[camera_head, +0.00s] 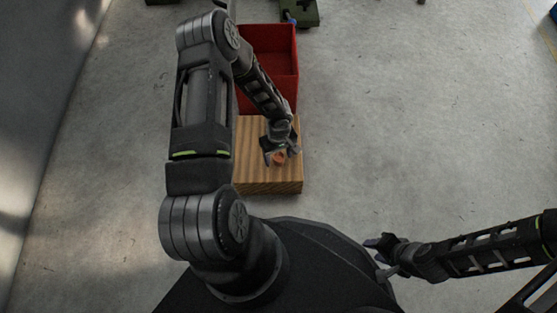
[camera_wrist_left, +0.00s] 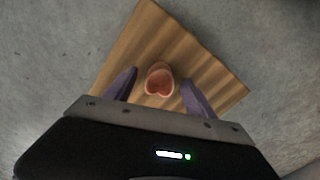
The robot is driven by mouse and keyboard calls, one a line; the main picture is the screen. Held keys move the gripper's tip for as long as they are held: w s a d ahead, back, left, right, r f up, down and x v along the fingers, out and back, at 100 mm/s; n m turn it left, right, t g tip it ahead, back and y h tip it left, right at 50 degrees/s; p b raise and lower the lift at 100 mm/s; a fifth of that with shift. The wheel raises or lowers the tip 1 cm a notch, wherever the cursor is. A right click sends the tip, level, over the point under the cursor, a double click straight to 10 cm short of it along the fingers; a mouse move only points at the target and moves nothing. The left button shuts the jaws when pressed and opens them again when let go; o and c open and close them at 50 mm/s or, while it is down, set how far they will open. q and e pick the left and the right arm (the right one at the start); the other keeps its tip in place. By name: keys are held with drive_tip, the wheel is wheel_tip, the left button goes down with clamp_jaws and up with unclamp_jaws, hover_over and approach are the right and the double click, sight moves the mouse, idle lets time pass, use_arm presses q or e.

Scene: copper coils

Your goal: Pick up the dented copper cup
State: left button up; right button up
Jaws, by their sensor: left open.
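The copper cup (camera_head: 279,158) sits on the wooden block (camera_head: 262,183) in the head view, partly hidden by my left gripper. In the left wrist view the cup (camera_wrist_left: 159,80) shows its reddish, uneven opening, upright on the wooden surface (camera_wrist_left: 165,35). My left gripper (camera_head: 281,160) points down over the block, close to the cup. In the left wrist view the fingers of the left gripper (camera_wrist_left: 157,90) are open, one on each side of the cup, with gaps to it. My right gripper (camera_head: 376,258) is at the lower right, away from the block, and looks empty.
A red open bin (camera_head: 283,92) stands directly behind the wooden block. A dark green object (camera_head: 300,12) with a blue part is beyond the bin. The grey floor (camera_head: 400,120) to the right is clear.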

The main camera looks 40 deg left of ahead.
sight(279, 156)
use_arm(q)
drive_tip(key=shift+f, duration=0.4)
clamp_jaws()
idle(0.8)
wheel_tip(279, 156, up, 10)
drive_tip(key=p, duration=0.4)
drive_tip(key=shift+r, duration=0.1)
idle(0.5)
